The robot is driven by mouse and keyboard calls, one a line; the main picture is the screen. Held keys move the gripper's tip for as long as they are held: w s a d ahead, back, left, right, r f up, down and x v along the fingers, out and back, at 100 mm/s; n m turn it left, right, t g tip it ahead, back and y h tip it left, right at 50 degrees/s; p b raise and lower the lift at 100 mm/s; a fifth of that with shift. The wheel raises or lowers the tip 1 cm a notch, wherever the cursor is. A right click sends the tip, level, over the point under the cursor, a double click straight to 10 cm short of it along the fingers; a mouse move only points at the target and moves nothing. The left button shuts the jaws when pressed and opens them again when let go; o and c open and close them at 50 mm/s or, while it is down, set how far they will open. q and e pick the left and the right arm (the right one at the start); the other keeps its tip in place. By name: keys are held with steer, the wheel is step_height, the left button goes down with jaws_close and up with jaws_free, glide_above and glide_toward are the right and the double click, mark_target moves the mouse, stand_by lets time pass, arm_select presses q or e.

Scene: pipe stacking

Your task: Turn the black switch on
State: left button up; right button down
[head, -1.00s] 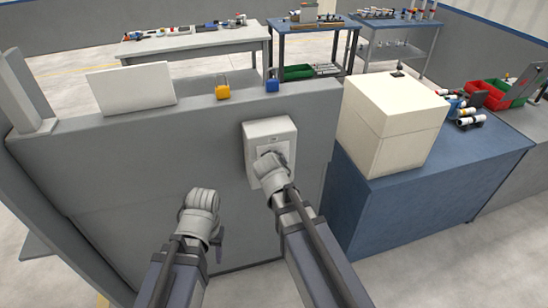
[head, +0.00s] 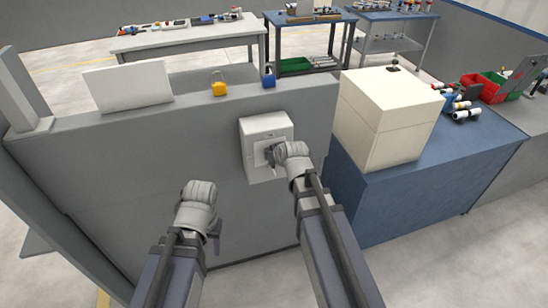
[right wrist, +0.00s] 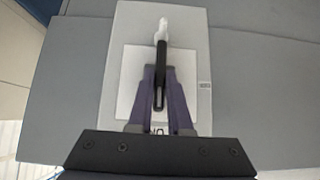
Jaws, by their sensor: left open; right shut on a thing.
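The switch box (head: 255,134) is a light grey box on the grey panel, and it also shows in the right wrist view (right wrist: 195,50). The black switch (right wrist: 161,62) is a slim dark lever, lined up lengthwise with the box in that view. My right gripper (right wrist: 162,90) is shut on the black switch, one finger on each side. In the head view my right gripper (head: 272,154) is at the box front and mostly hides the switch. My left gripper (head: 217,232) is open and empty, lower left of the box, in front of the panel.
A yellow padlock (head: 219,89) and a blue padlock (head: 268,82) sit on the panel's top ledge, above the box. A large cream box (head: 385,125) stands on a blue bench (head: 430,190) to the right. The panel left of the switch box is clear.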

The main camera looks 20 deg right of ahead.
steer(key=shift+s, duration=0.1)
steer(key=c, duration=0.8)
jaws_free()
steer(key=shift+c, duration=0.2)
steer(key=shift+s+r+p, duration=0.2)
steer(key=shift+r+p, duration=0.2)
steer(key=shift+p, duration=0.05)
steer(key=p+v, duration=0.4)
steer(key=v, duration=0.3)
steer(key=shift+p, duration=0.35)
steer(key=shift+f, duration=0.15)
